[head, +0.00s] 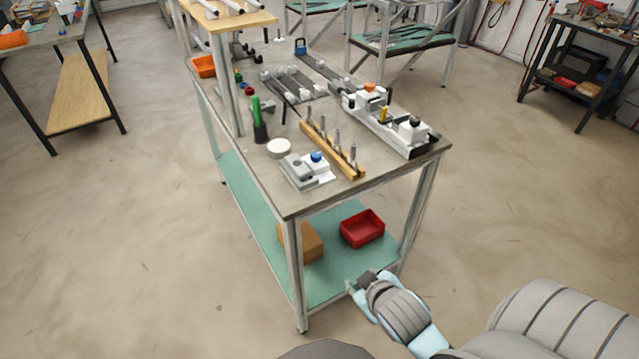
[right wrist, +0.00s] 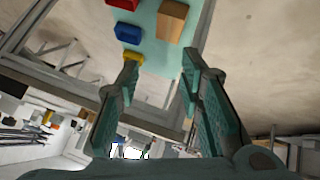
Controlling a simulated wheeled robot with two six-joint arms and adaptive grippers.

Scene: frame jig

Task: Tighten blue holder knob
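A blue knob (head: 317,157) sits on a small white and grey holder (head: 299,171) near the front corner of the workbench. Another blue-topped item (head: 301,46) stands at the bench's far end. My right gripper (head: 362,283) is low in front of the bench, apart from the holder and below the tabletop. In the right wrist view my right gripper (right wrist: 160,62) is open, with nothing between its fingers. The blue knob cannot be made out in that view. My left gripper is not in view.
The workbench (head: 268,188) also carries a row of pegs on a wooden strip (head: 330,152), a white fixture (head: 385,120) and a green-handled tool (head: 257,112). Its lower shelf holds a red bin (head: 362,228) and a cardboard box (head: 303,242). The floor around is clear.

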